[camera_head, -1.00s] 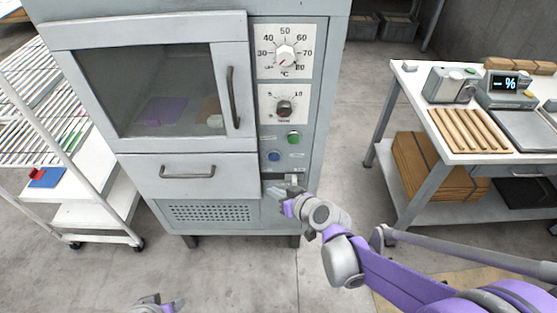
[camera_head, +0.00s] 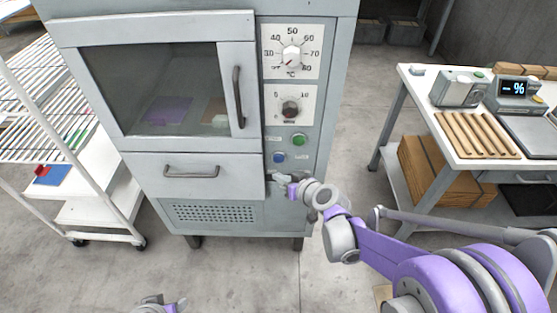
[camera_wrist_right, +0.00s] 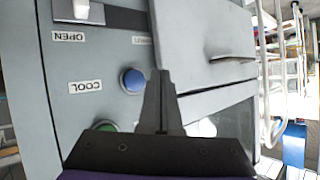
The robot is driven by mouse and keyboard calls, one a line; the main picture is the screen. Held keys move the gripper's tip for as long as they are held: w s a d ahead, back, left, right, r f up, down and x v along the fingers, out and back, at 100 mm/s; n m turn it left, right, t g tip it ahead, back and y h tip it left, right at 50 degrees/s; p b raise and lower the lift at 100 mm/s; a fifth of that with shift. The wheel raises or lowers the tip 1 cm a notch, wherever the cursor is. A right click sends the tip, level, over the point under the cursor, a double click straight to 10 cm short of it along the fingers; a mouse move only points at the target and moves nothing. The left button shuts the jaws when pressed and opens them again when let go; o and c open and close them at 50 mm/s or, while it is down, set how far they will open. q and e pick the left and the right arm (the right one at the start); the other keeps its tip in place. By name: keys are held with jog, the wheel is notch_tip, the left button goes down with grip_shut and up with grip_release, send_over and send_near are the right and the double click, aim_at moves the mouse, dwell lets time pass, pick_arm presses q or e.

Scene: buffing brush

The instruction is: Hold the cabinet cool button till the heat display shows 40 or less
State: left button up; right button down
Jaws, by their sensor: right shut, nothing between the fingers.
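The grey cabinet (camera_head: 160,145) stands in the middle of the head view. Its blue button (camera_head: 279,157) sits low on the control panel; in the wrist view the blue button (camera_wrist_right: 133,80) is beside the COOL label (camera_wrist_right: 85,86). A °C dial (camera_head: 291,57) is at the panel's top; its pointer is too small to read surely. My right gripper (camera_head: 279,180) is shut and empty just below the blue button. In the wrist view its fingertips (camera_wrist_right: 160,75) are beside the button, seemingly apart from it. My left gripper (camera_head: 160,303) shows only partly at the bottom edge.
A green button (camera_head: 299,139) and a second knob (camera_head: 290,107) are above the blue one. The cabinet's drawer handle (camera_head: 191,172) is left of my right gripper. A wire rack trolley (camera_head: 105,195) stands left, and a white table (camera_head: 425,110) with a lit display (camera_head: 514,88) right.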

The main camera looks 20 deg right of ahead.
aim_at(275, 161)
jog(key=shift+w+d, duration=0.3)
jog(key=shift+w, duration=0.65)
jog(key=shift+w+d, duration=0.25)
jog(key=shift+w, duration=0.65)
jog(key=shift+w, duration=0.1)
dwell(0.5)
jog(key=shift+w+d, duration=0.1)
jog(key=shift+w, duration=0.2)
jog(key=shift+w+d, duration=0.15)
jog(key=shift+w, duration=0.35)
dwell(4.8)
